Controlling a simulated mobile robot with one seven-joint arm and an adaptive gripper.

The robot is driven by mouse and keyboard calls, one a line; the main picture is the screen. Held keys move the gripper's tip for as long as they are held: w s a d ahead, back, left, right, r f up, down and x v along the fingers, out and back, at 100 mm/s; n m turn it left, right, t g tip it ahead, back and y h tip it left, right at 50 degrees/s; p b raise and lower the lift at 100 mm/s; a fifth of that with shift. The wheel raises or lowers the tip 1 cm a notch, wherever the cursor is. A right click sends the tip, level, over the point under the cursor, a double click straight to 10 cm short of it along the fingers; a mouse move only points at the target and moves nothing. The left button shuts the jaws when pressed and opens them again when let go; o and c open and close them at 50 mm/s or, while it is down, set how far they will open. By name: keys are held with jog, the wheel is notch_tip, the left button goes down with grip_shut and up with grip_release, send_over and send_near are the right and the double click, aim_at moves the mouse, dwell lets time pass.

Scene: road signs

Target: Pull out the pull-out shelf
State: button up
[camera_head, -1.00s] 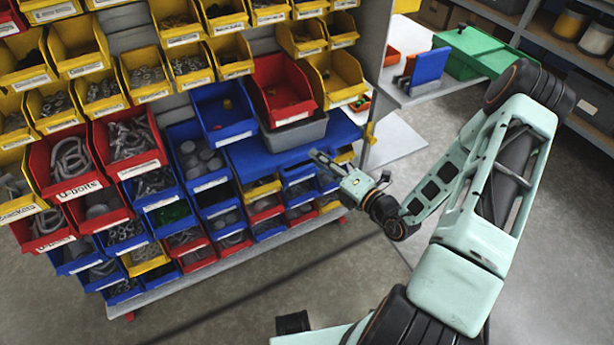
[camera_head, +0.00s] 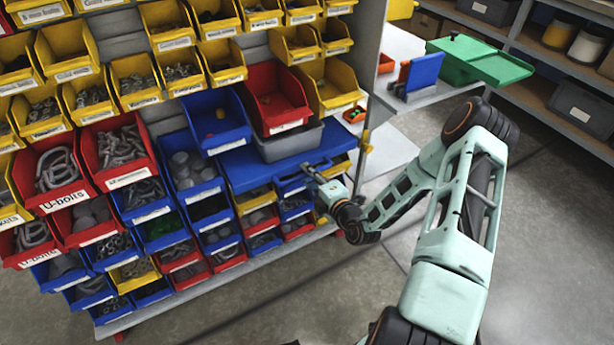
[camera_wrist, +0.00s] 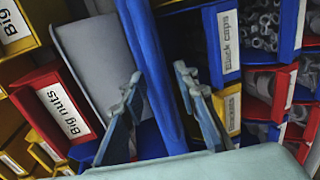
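The pull-out shelf is a flat blue board (camera_head: 243,172) in the middle of the rack, below a grey bin. A blue handle shows along its front edge. In the wrist view the shelf's blue front edge (camera_wrist: 152,70) runs down between my two fingers. My gripper (camera_head: 312,172) is at the right part of the shelf's front edge. In the wrist view my gripper (camera_wrist: 160,95) is open, with a finger on each side of the blue edge and gaps visible. Whether a finger touches it I cannot tell.
A grey side table (camera_head: 425,93) with a green box (camera_head: 470,62) stands to the right. The floor (camera_head: 270,310) in front is clear.

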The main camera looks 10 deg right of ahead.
jog(key=shift+w+a, duration=0.1)
jog(key=shift+w, duration=0.3)
jog(key=shift+c, duration=0.5)
grip_shut()
